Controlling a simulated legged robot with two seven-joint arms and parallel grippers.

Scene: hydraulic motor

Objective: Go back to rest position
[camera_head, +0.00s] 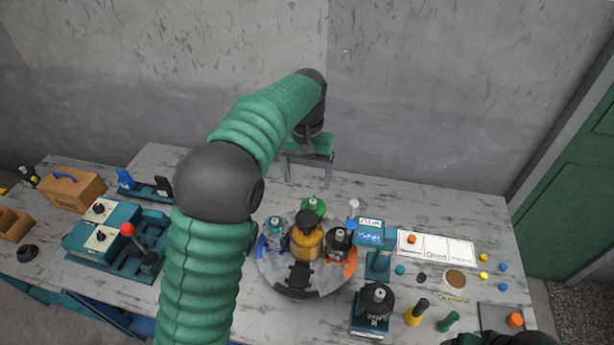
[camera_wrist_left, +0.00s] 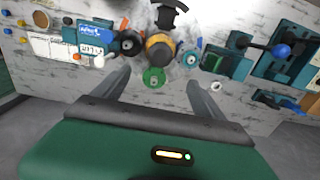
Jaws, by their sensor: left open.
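My left gripper (camera_head: 309,178) is open and empty. It hangs behind the round turntable, close to the back wall, with its fingers pointing down. In the left wrist view, its two spread fingers (camera_wrist_left: 160,88) have nothing held between them. The turntable (camera_head: 290,284) carries a yellow-brown central part (camera_head: 307,243) and several coloured parts around it, including a green one (camera_head: 313,207). My left arm crosses the middle of the head view and hides part of the bench. A dark rounded shape at the bottom right edge may be part of my right arm; my right gripper does not show.
A blue display (camera_head: 370,231) stands right of the turntable, with white cards (camera_head: 436,248) and small coloured pieces beyond. A black motor-like unit (camera_head: 375,303) stands in front. Left are a teal fixture with a red-knobbed lever (camera_head: 127,230) and a wooden box (camera_head: 75,189).

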